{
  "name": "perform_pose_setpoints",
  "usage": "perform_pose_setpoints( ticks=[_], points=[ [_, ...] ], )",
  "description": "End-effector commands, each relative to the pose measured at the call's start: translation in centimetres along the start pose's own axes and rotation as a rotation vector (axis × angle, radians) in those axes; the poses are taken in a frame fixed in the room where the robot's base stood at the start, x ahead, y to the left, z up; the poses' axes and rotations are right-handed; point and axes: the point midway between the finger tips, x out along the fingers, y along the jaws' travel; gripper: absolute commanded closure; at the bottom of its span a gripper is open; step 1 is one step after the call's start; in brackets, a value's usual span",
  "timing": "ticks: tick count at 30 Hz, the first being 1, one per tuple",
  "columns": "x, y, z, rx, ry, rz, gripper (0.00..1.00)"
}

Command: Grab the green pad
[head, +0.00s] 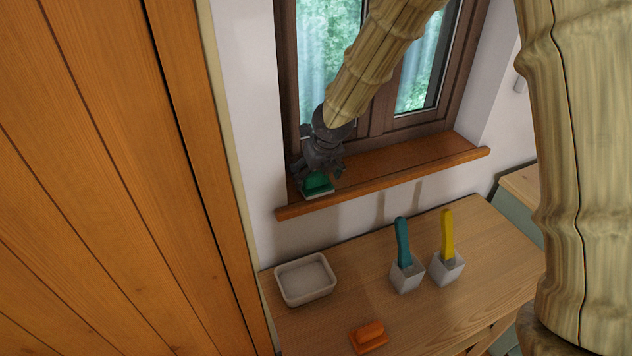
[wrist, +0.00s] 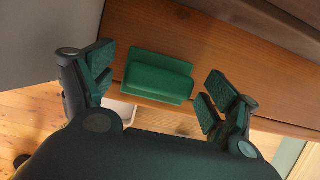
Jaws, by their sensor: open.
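The green pad (wrist: 158,77) lies on the wooden window sill, with a raised green block on a flat base. In the head view the green pad (head: 317,185) is at the left end of the sill, partly hidden by my gripper. My gripper (head: 320,172) is directly above it. In the wrist view my gripper (wrist: 156,92) is open, with one finger on each side of the pad and a gap on both sides. No contact with the pad shows.
The window sill (head: 420,165) runs below a brown-framed window. Below it, a wooden table (head: 440,305) holds a white tray (head: 305,279), an orange pad (head: 368,336), a teal-handled tool (head: 402,240) and a yellow-handled tool (head: 447,233) in grey blocks. A white wall stands left of the sill.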

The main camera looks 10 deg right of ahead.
Motion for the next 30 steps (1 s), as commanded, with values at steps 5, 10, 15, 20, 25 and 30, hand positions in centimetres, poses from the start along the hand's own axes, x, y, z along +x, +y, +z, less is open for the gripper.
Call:
perform_pose_setpoints(
  ticks=[5, 10, 15, 20, 25, 30],
  points=[
    [0.61, -0.03, -0.02, 0.0, 0.0, 0.0, 0.12],
    [0.61, -0.02, -0.02, 0.0, 0.0, 0.0, 0.12],
    [0.6, -0.01, -0.01, 0.0, 0.0, 0.0, 0.4],
    [0.6, -0.01, -0.02, 0.0, 0.0, 0.0, 0.62],
    [0.59, -0.01, 0.0, 0.0, -0.001, 0.0, 0.62],
    [0.27, -0.02, 0.15, 0.001, -0.001, 0.001, 0.62]
  ],
)
